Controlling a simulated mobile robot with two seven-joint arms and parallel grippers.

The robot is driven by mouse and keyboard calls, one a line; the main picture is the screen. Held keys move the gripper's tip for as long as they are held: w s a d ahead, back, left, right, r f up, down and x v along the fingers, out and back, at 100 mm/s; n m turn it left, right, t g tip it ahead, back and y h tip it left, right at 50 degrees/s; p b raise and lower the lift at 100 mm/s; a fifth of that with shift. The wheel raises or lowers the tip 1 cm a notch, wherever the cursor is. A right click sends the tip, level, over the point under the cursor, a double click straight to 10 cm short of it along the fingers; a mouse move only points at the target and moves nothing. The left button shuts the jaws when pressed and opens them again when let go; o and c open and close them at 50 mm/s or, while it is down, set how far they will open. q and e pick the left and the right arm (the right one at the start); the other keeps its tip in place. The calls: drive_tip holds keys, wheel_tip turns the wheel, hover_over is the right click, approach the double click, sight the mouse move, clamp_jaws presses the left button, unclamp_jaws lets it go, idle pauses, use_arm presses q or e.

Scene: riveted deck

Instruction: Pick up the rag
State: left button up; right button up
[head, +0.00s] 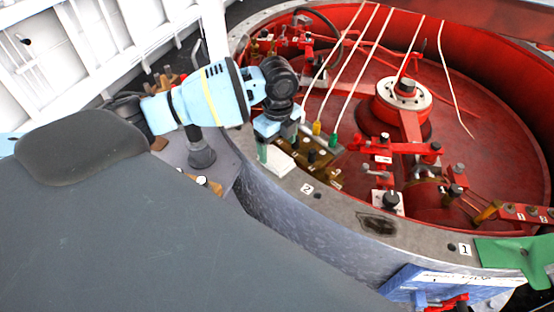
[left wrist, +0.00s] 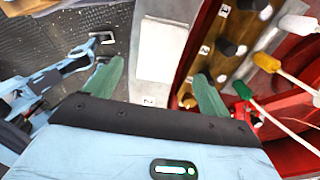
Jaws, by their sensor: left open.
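The rag appears to be the green cloth (head: 515,254) lying over the grey rim at the right edge of the head view. Part of it runs out of the picture. My left gripper (head: 275,146) is far to the left of it, over the rim near the label 2, pointing down. In the left wrist view the two green fingers of the left gripper (left wrist: 157,86) stand wide apart with nothing held between them. The rag is not seen in that view. My right gripper is not seen.
A round red basin (head: 470,105) with a central hub (head: 405,95), fittings and pale rods fills the right. A white block (head: 280,162) is close beside the left fingers. A labelled blue box (head: 405,282) stands below the rag. The grey rim (head: 345,222) between gripper and rag is mostly bare.

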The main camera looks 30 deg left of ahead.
sight(276, 157)
use_arm(q)
drive_tip(key=f, duration=0.5)
drive_tip(key=shift+a, duration=0.2)
drive_tip(key=c, duration=1.1)
drive_tip(key=shift+o, duration=0.2)
wheel_tip(276, 157, up, 10)
